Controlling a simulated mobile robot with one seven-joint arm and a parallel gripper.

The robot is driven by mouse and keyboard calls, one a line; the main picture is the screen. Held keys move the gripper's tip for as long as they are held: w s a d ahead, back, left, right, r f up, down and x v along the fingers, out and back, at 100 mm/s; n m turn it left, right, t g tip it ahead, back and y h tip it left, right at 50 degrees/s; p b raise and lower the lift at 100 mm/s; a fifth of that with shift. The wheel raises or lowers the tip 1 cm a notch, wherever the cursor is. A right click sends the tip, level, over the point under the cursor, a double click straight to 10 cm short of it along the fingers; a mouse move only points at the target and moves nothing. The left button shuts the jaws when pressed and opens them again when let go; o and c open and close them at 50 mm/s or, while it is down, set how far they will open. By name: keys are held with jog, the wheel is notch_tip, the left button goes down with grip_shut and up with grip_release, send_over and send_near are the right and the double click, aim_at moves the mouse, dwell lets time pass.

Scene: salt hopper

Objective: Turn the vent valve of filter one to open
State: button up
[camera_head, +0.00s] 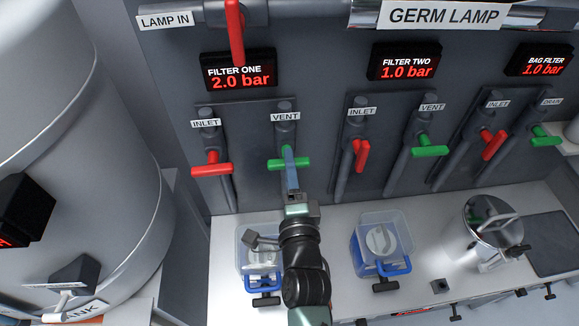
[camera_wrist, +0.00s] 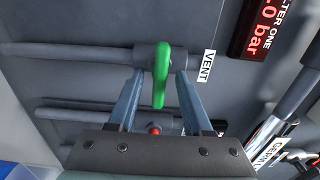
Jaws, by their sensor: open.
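The green vent handle of filter one (camera_head: 303,162) lies crosswise to its grey pipe in the head view, under the VENT label (camera_head: 285,117). In the wrist view the handle (camera_wrist: 161,85) also stands across the pipe (camera_wrist: 80,55). My gripper (camera_head: 289,156) reaches up to the handle from below. Its two blue-grey fingers are open, one on each side of the handle in the wrist view, with visible gaps. I cannot tell how deep the handle sits between them. The filter one display (camera_head: 238,71) reads 2.0 bar.
The red inlet handle (camera_head: 212,169) of filter one is close on the left, also crosswise. A red lamp handle (camera_head: 235,32) hangs above. Filter two's inlet (camera_head: 361,156) and vent (camera_head: 430,146) handles are to the right. Clear filter housings (camera_head: 402,228) stand on the bench below.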

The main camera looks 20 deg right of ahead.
grip_shut()
jog(key=shift+n, duration=0.3)
dwell(0.3)
jog(key=shift+n+b, duration=2.85)
jog(key=shift+n, duration=5.65)
